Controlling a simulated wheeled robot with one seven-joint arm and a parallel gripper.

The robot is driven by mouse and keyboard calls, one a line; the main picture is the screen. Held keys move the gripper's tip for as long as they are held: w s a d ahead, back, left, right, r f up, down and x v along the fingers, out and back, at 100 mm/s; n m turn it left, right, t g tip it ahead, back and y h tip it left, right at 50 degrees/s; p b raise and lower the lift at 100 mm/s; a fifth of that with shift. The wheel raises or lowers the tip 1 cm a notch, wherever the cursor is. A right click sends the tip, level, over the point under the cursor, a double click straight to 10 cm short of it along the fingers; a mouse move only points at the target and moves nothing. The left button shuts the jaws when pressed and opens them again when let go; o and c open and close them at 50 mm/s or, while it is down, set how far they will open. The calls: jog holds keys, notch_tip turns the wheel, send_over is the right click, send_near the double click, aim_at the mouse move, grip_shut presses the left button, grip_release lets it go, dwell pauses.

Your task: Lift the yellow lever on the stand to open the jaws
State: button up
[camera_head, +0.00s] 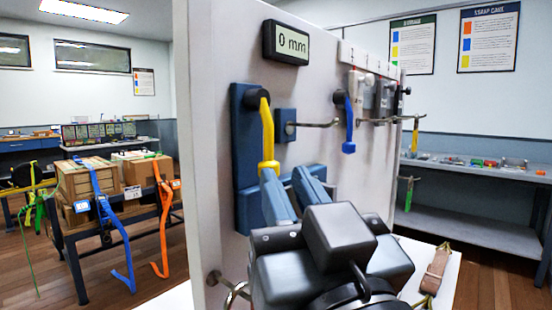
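The yellow lever (267,133) hangs down from a black pivot on the dark blue stand (243,150), fixed to the white wall panel. Its thicker lower end is near my gripper's fingertips. My gripper (285,176) reaches up from the lower right, with two blue-grey fingers apart. The left fingertip is just below the lever's end in the picture; I cannot tell whether they touch. Nothing shows held between the fingers. The display (286,43) above reads 0 mm. The jaws are not clearly visible; my gripper covers the stand's lower right part.
A blue lever (348,125) hangs to the right, with metal hooks (318,124) projecting from the panel. A metal ring (232,288) sticks out low on the left. A strap (436,270) lies at lower right. Strapped boxes (95,180) stand on a rack at left.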

aim_at(270, 149)
jog(key=p+x, duration=0.1)
jog(key=x, duration=0.5)
jog(key=shift+w+a+r, duration=0.15)
jog(key=shift+w, duration=0.2)
grip_shut()
